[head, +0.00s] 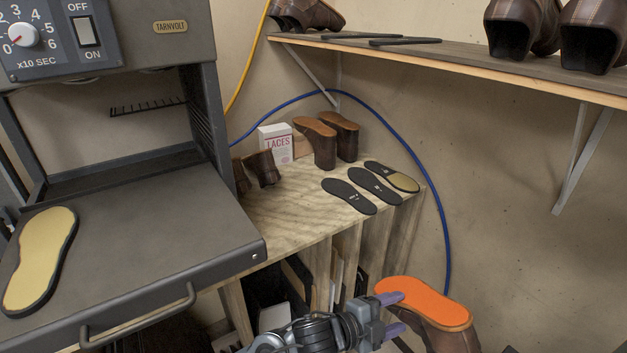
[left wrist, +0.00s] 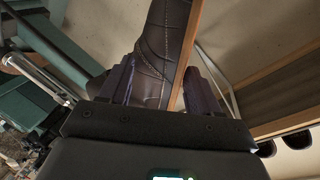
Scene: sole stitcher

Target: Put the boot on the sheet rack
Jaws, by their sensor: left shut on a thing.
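A brown leather boot (head: 445,340) is upside down at the lower right of the head view, its orange sole (head: 430,302) facing up. My left gripper (head: 394,314) is shut on it, with purple fingers at its left side. In the left wrist view the boot's stitched leather (left wrist: 162,45) sits between the fingers (left wrist: 160,88). The sheet rack (head: 290,213) has a plywood top and upright slots below. The held boot is in front of the rack's right end, apart from the top. My right gripper is not in view.
On the rack top stand several brown boots (head: 316,142), a white LACES box (head: 277,143) and dark insoles (head: 349,196). Its front-left top is clear. The grey TARNVOLT machine (head: 150,220) is at left, bearing a pale sole (head: 42,250). A wall shelf (head: 450,58) holds more boots. A blue hose (head: 437,190) hangs behind.

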